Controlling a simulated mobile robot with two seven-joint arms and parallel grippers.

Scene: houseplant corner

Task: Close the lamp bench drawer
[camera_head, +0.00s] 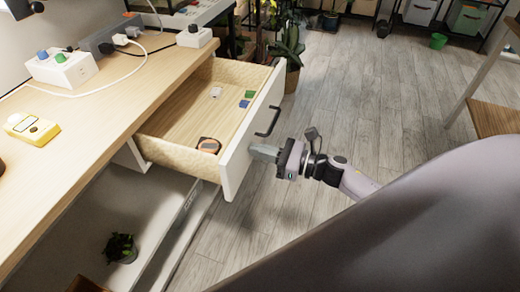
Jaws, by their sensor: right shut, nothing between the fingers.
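The drawer (190,158) of the wooden-topped bench (95,130) is pulled well out. Its white front panel (233,165) faces right and carries a dark bar handle (268,121). My right gripper (256,151) is shut and empty. Its fingertips are at the outer face of the front panel, just below the handle; I cannot tell whether they touch it. My left gripper is not in view.
Inside the drawer are an orange and black round item (209,145), a white piece (215,92) and small green and blue blocks (244,104). A small potted plant (120,248) stands below the bench top. Potted plants (289,50) stand behind the drawer. Grey floor (350,85) to the right is clear.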

